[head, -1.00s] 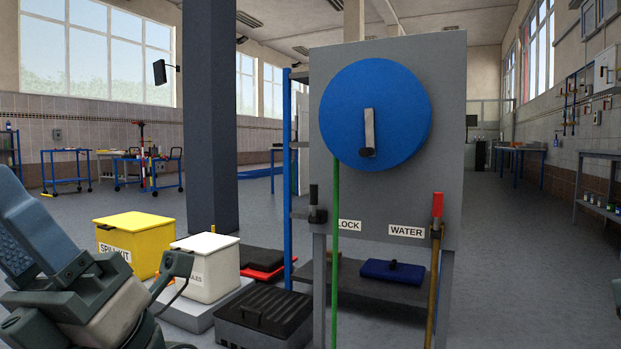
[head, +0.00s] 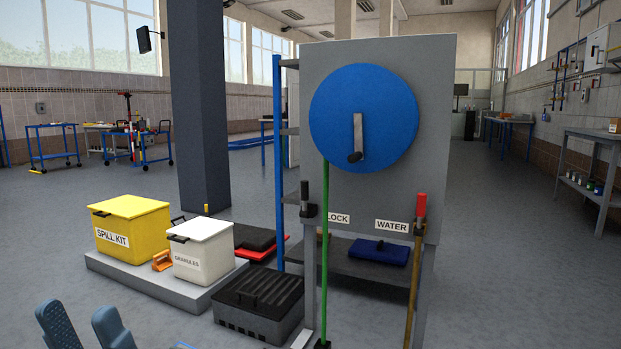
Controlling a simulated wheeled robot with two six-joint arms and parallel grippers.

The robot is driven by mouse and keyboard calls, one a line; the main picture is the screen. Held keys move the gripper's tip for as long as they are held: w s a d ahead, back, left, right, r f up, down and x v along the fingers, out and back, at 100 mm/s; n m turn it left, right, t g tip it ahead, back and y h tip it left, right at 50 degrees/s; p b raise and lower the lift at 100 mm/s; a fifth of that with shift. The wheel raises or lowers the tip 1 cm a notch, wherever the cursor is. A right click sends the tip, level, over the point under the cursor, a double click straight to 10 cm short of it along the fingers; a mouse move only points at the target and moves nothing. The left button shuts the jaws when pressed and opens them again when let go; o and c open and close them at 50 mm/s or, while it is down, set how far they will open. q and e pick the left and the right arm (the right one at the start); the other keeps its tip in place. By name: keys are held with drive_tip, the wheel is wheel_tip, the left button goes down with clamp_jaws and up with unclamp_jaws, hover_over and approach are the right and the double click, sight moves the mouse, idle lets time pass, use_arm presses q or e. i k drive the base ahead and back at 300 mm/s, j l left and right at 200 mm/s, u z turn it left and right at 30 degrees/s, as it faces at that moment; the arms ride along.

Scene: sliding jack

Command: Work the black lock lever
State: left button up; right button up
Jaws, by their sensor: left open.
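The black lock lever (head: 305,196) stands upright on the left edge of the grey panel (head: 433,130), beside the LOCK label (head: 338,218). Its dark base sits at the panel's edge. My left gripper (head: 85,326) shows at the bottom left with two blue-grey fingers apart and nothing between them. It is well to the left of the lever and nearer to me, and its lower part is cut off by the frame. My right gripper is not in view.
A blue disc with a crank (head: 357,140) is on the panel. A red-handled lever (head: 421,205) stands by the WATER label (head: 392,225).

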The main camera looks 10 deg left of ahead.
sight(305, 184)
drive_tip(key=i+z, duration=0.35)
drive_tip(key=i, duration=1.2)
